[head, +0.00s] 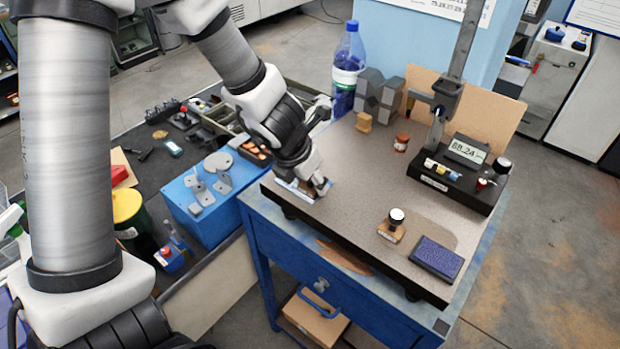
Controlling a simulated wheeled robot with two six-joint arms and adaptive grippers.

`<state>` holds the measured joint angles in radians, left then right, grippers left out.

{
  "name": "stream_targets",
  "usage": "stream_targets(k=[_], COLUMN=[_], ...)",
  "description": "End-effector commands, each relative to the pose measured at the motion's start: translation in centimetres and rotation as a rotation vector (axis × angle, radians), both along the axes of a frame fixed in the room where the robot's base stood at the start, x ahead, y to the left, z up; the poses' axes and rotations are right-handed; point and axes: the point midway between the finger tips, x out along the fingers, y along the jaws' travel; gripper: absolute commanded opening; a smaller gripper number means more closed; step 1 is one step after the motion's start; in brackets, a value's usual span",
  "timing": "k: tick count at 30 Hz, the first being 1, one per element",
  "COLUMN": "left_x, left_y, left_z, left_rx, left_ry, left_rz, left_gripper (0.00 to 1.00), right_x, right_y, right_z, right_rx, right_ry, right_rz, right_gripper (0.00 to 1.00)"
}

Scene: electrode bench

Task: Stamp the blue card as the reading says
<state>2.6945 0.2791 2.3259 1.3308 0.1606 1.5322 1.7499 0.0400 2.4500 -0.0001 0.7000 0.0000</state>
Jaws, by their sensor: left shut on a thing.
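My left gripper (318,186) is low over the bench plate's left edge, shut on what looks like a wooden-based stamp, mostly hidden by the fingers. Under and beside the fingertips lies a small card with a blue edge (293,187), partly covered. I cannot tell whether the stamp touches it. Another stamp (391,228), with a wooden base and a black, white-topped knob, stands upright near the plate's front. The dark blue ink pad (437,258) lies to its right. The display (467,150) on the black instrument seems to read 88.24. My right gripper is not in view.
The speckled plate (352,190) is clear in its middle. A metal stand (446,98) rises behind the instrument. A blue box (211,205) is left.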

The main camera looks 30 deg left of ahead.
Motion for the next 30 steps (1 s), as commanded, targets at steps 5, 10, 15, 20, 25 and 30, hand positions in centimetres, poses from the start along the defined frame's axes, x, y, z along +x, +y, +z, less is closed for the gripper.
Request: stream_targets(k=[5, 10, 15, 20, 25, 30], left_x=[-0.1, -0.1, -0.1, -0.1, -0.1, 0.0], left_y=[0.0, 0.0, 0.0, 0.0, 0.0, 0.0], left_z=[-0.1, -0.1, -0.1, 1.3, 3.1, 4.7], left_rx=[-0.001, -0.001, -0.001, -0.001, -0.001, 0.0], left_ry=[0.002, 0.003, 0.003, 0.002, 0.002, 0.001], left_rz=[0.0, 0.0, 0.0, 0.0, 0.001, 0.001], left_gripper=[0.25, 0.25, 0.25, 0.25, 0.25, 0.25], right_x=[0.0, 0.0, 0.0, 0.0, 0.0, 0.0], right_y=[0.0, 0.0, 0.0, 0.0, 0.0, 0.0], right_z=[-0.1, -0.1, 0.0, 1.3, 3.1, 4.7], right_rx=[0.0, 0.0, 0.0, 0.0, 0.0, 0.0], right_ry=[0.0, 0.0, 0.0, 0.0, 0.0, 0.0], right_rz=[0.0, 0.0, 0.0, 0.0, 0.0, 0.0], right_gripper=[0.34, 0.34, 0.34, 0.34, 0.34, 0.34])
